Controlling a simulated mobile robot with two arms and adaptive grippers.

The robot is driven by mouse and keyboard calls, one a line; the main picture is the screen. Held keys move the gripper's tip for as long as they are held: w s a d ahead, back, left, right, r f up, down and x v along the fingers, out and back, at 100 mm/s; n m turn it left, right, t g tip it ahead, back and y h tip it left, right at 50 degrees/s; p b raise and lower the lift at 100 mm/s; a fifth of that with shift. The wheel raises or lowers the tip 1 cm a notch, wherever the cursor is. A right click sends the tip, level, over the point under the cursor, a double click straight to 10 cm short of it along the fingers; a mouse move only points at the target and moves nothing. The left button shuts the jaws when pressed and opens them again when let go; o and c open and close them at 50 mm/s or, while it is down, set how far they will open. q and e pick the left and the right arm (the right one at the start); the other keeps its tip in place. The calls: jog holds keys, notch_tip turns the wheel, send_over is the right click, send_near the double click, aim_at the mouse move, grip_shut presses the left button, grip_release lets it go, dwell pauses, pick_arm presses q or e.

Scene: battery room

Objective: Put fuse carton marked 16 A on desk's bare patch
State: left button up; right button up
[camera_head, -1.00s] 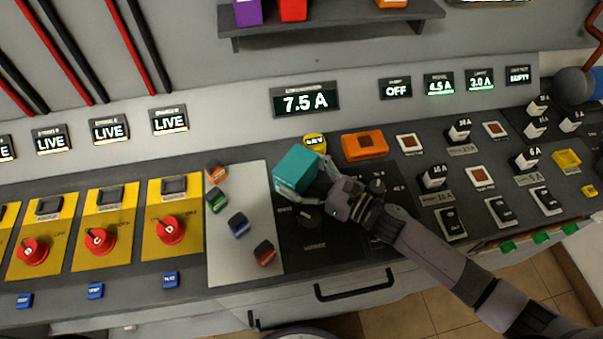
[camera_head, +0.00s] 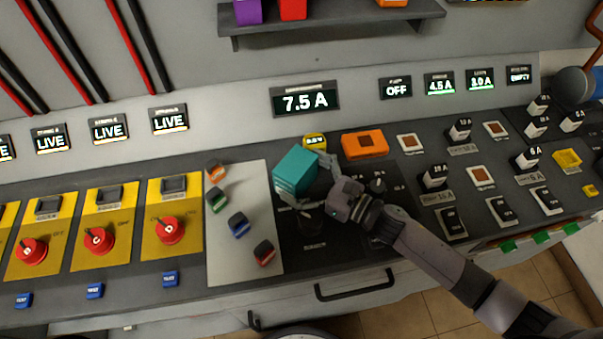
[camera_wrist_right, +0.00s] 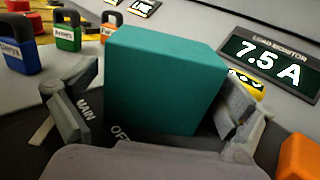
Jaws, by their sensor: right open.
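A teal box-shaped carton (camera_head: 296,170) stands on the dark panel of the desk, right of the pale grey patch (camera_head: 228,257). No 16 A mark can be read on the faces I see. My right gripper (camera_head: 307,180) is open, with one finger on each side of the carton. In the right wrist view the carton (camera_wrist_right: 165,80) is between the fingers, with a clear gap at the left finger; contact at the right finger cannot be told. The carton covers part of the panel's lettering. My left gripper is out of view.
Several coloured padlocks, such as a blue one (camera_head: 239,226) and a red one (camera_head: 264,254), stand on the pale patch. An orange block (camera_head: 365,144) and a yellow round piece (camera_head: 314,141) are behind the carton. Yellow switch panels (camera_head: 174,218) lie left. A shelf (camera_head: 335,23) hangs above.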

aim_at(308, 177)
jog(key=shift+r, duration=0.1)
jog(key=shift+d, duration=0.1)
jog(key=b+v, duration=0.2)
jog(key=v, duration=0.4)
jog(key=shift+s+d, duration=0.25)
jog(key=shift+d, duration=0.05)
jog(key=shift+s+d, duration=0.15)
jog(key=shift+d, duration=0.1)
jog(key=shift+r, duration=0.1)
